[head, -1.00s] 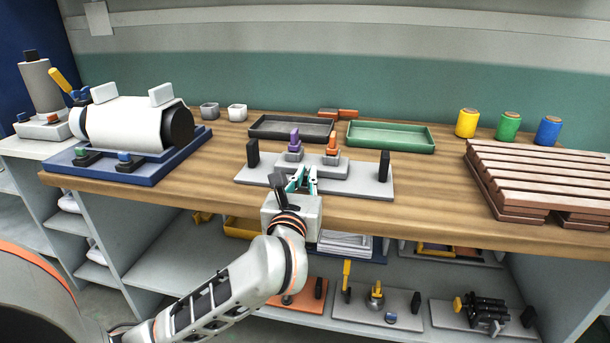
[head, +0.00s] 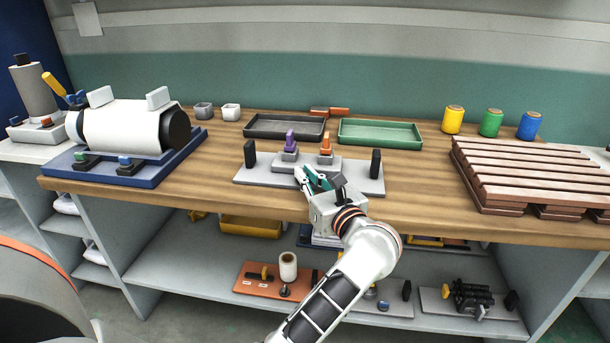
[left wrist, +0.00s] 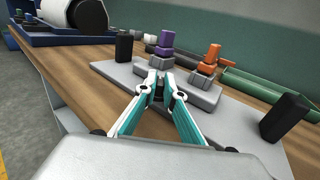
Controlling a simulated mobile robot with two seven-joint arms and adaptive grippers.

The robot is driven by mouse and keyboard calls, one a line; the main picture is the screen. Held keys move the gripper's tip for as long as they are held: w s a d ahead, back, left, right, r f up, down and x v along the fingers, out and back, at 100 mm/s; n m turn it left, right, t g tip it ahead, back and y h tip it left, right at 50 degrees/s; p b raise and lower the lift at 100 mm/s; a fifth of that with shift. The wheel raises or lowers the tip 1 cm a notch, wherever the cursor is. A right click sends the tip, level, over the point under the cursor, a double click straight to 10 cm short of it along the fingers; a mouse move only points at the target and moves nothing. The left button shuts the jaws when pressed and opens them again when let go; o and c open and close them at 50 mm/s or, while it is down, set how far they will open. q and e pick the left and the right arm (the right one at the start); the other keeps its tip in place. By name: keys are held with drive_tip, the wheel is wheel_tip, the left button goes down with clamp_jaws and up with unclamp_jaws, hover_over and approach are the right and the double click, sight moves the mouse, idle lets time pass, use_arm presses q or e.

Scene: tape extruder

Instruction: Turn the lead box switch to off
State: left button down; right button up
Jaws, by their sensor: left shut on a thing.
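A light grey plate (head: 252,177) on the bench carries a stepped grey block (head: 330,165), with a purple switch-like knob (head: 290,138) and an orange one (head: 326,146) standing upright on small grey bases. I cannot tell which, if either, is the lead box switch. My left gripper (head: 306,175) is at the front of the block, below the two knobs. In the left wrist view its fingertips (left wrist: 158,85) meet on a small dark piece in front of the purple knob (left wrist: 166,40). The orange knob (left wrist: 211,56) is to the right, apart from the fingers. My right gripper is out of view.
Black uprights (head: 250,153) stand at both plate ends. Behind are a black tray (head: 262,131) and a green tray (head: 375,143). A white roller machine (head: 125,128) is left; brown slats (head: 520,172) and coloured spools (head: 490,122) are right. The front bench strip is clear.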

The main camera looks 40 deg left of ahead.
use_arm(q)
drive_tip(key=shift+g, duration=0.3)
drive_tip(key=c, duration=2.1)
unclamp_jaws()
drive_tip(key=shift+c, duration=0.2)
drive_tip(key=v, duration=0.7)
drive_tip(key=shift+s+d+f, duration=0.1)
drive_tip(key=shift+d, duration=0.1)
